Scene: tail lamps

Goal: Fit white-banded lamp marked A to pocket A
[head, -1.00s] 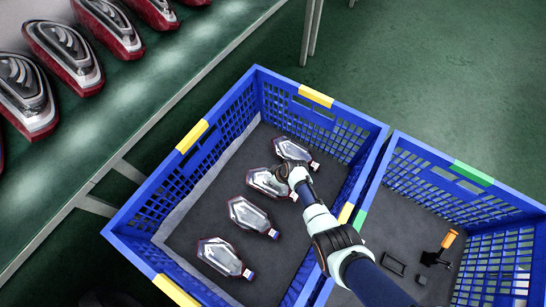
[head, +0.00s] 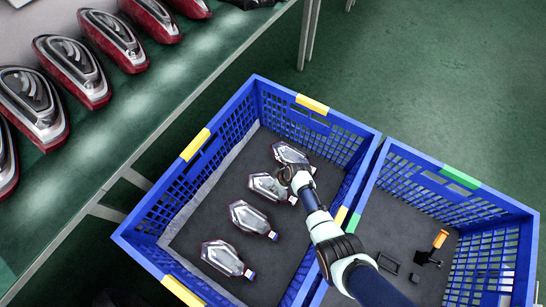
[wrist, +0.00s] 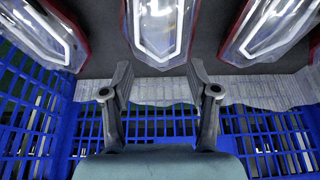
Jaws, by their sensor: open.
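Several clear, silver-faced tail lamps lie in a slanted row on the dark floor of the left blue crate (head: 150,215). From the far end these are the first lamp (head: 289,153), second lamp (head: 266,186), third lamp (head: 250,217) and near lamp (head: 224,257). Their small end bands and letters are too small to read, so I cannot tell which is lamp A. My gripper (wrist: 160,72) is open and empty. In the wrist view its fingers point toward the middle lamp (wrist: 158,30), apart from it. Pocket A cannot be made out.
A green-topped bench (head: 130,110) at the left holds a row of red-edged lamps (head: 75,70). A second blue crate (head: 500,203) with a green tag stands right of the first, holding an orange-handled tool (head: 439,240) and small dark parts. Crate walls rise around the lamps.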

